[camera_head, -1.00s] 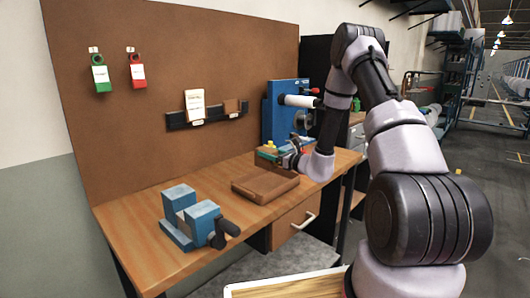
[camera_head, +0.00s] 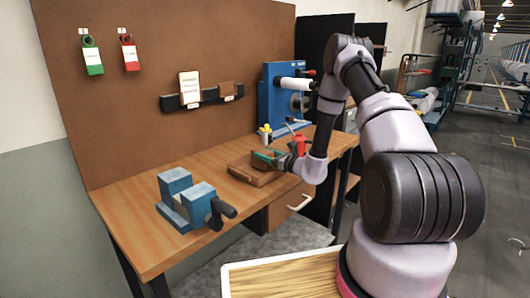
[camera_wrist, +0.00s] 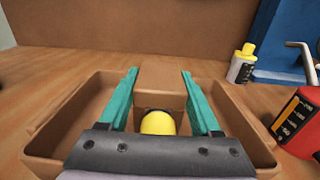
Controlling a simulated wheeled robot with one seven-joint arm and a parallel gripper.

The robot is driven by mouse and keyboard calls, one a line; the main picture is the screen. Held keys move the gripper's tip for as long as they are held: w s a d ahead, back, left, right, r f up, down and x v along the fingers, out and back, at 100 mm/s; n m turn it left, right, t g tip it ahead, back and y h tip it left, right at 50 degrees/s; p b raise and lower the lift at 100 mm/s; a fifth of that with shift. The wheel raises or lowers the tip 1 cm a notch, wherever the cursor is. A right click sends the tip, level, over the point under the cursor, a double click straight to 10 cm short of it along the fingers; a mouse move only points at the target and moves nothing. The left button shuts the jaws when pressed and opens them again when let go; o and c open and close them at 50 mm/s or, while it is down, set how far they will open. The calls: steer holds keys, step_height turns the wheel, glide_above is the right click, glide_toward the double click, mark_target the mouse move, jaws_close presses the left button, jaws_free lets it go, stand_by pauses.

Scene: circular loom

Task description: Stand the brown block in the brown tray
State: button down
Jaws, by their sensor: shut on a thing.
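The brown tray (camera_head: 250,177) lies on the wooden bench, to the right of the blue vise. My gripper (camera_head: 268,157) is low over the tray in the head view. In the wrist view my gripper's teal fingers (camera_wrist: 160,88) are closed on the sides of a brown block (camera_wrist: 160,76), which is within the tray's outline (camera_wrist: 42,143). The block's lower part is hidden, so I cannot tell whether it touches the tray floor. A yellow round thing (camera_wrist: 158,123) shows between the finger bases.
The blue vise (camera_head: 186,201) is at left, a blue machine (camera_head: 284,98) at the back. A wall rack (camera_head: 203,97) holds cards. Bench between vise and tray is clear.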

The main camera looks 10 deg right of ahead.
steer(key=shift+f, duration=0.35)
stand_by(0.3)
jaws_free()
steer(key=v, duration=1)
steer(key=shift+s+d, duration=0.2)
steer(key=shift+s, duration=0.1)
